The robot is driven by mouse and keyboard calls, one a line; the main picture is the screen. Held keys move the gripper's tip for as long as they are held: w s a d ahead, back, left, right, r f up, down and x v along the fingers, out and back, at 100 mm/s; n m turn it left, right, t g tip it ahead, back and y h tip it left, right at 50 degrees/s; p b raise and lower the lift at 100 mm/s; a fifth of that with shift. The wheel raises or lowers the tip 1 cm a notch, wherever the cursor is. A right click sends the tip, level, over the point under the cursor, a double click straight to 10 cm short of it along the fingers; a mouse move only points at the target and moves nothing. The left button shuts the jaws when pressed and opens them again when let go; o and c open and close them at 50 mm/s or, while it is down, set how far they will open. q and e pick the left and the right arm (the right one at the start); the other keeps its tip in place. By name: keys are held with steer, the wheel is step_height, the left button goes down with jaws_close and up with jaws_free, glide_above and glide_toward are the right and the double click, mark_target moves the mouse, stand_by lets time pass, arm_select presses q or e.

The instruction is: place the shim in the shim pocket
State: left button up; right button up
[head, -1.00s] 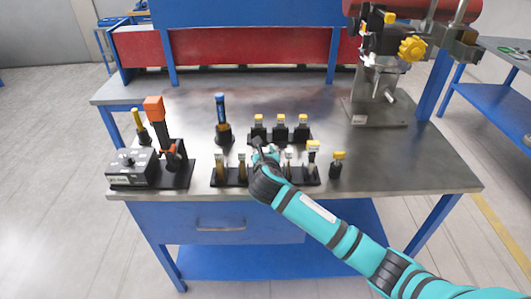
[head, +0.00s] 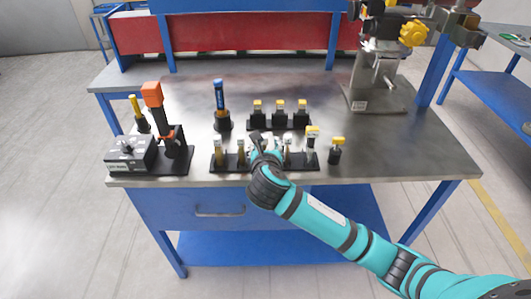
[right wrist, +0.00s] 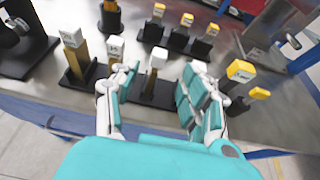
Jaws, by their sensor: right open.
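Several white-capped upright pieces stand in a black front rack (head: 232,168); one cap at the left end (head: 217,143) is clear in the head view. I cannot tell which piece is the shim, nor pick out its pocket. My right gripper (head: 263,143) is over the middle of this rack and hides part of it. In the right wrist view the right gripper (right wrist: 160,76) is open, with its fingers apart on either side of a white-capped piece (right wrist: 157,58). I cannot tell whether either finger touches it. My left gripper is not in view.
Behind stands a rack with three yellow-capped pieces (head: 279,106). A yellow-capped piece (head: 337,143) stands alone at right. At left are a blue-handled tool (head: 219,95), a grey box (head: 130,153) and an orange-topped tool (head: 152,95).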

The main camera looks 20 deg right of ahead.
steer(key=shift+v, duration=2.2)
steer(key=s+a+f+m+g+y, duration=0.1)
steer(key=s+a+f+m+y, duration=0.15)
steer(key=f+m, duration=0.65)
steer(key=s+a+f+m+g+y, duration=0.1)
steer(key=f+m+y, duration=0.35)
steer(key=f, duration=0.85)
steer(key=s+d+f+m+g+h, duration=0.1)
steer(key=s+d+f+m+g, duration=0.15)
steer(key=f, duration=0.55)
steer(key=s+d+f+m+g+h, duration=0.1)
steer(key=s+f+m, duration=0.25)
steer(key=f, duration=0.35)
steer(key=s+d+f+m+g+h, duration=0.1)
steer(key=s+d+f+m+g, duration=0.15)
steer(key=s+f, duration=0.65)
steer(key=s+d+f+m+g, duration=0.1)
steer(key=s+d+f+m, duration=0.15)
steer(key=s+f, duration=0.6)
steer(key=s+d+f+m+g, duration=0.1)
steer(key=s+f+m, duration=0.1)
steer(key=s, duration=0.8)
steer(key=s+d+f+m+g, duration=0.1)
steer(key=s+f+m+g, duration=0.1)
steer(key=s, duration=0.9)
steer(key=shift+s+f+m, duration=0.3)
steer(key=shift+f+m, duration=0.45)
steer(key=shift+m, duration=0.2)
